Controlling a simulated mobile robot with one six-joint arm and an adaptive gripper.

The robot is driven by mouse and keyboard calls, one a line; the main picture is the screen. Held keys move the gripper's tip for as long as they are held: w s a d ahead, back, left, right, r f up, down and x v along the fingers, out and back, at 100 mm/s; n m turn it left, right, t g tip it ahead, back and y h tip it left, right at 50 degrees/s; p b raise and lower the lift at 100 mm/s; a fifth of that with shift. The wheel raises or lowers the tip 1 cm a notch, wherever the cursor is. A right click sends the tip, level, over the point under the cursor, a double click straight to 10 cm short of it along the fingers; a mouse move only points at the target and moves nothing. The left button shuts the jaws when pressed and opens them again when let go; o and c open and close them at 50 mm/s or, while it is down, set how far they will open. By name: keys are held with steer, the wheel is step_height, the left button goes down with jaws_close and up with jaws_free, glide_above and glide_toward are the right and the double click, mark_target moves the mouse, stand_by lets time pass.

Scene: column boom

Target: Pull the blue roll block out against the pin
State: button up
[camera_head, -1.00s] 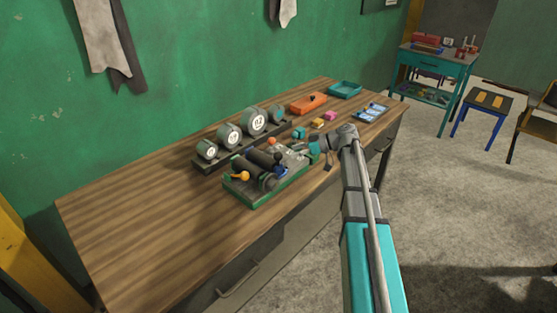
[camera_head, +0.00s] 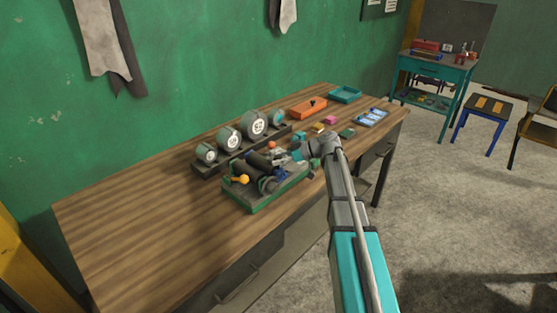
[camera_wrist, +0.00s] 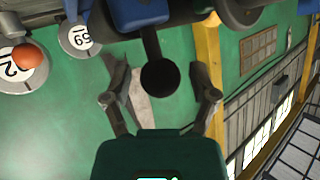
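The blue roll block (camera_head: 281,173) shows as a small blue part on the green-based roller machine (camera_head: 255,205), mostly hidden among dark rollers. In the wrist view a blue block (camera_wrist: 142,14) fills the top centre, with a dark stem ending in a black round knob (camera_wrist: 160,77) pointing toward me. My gripper (camera_wrist: 160,97) is open, one finger on each side of the knob, with visible gaps. In the head view my gripper (camera_head: 300,152) is at the machine's right end, partly hidden by my wrist. I cannot make out the pin.
A rack of round dials (camera_head: 257,124) stands behind the machine. An orange ball (camera_head: 272,145) and an orange-yellow knob (camera_head: 238,180) stick up from the machine. Small blocks, an orange tray (camera_head: 308,107) and a teal tray (camera_head: 346,94) lie farther right. The table's left part is clear.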

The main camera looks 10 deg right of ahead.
jaws_close()
steer(key=w+d, duration=0.1)
steer(key=d, duration=0.1)
steer(key=w+d, duration=0.2)
steer(key=shift+d, duration=0.15)
steer(key=shift+o, duration=1.4)
jaws_free()
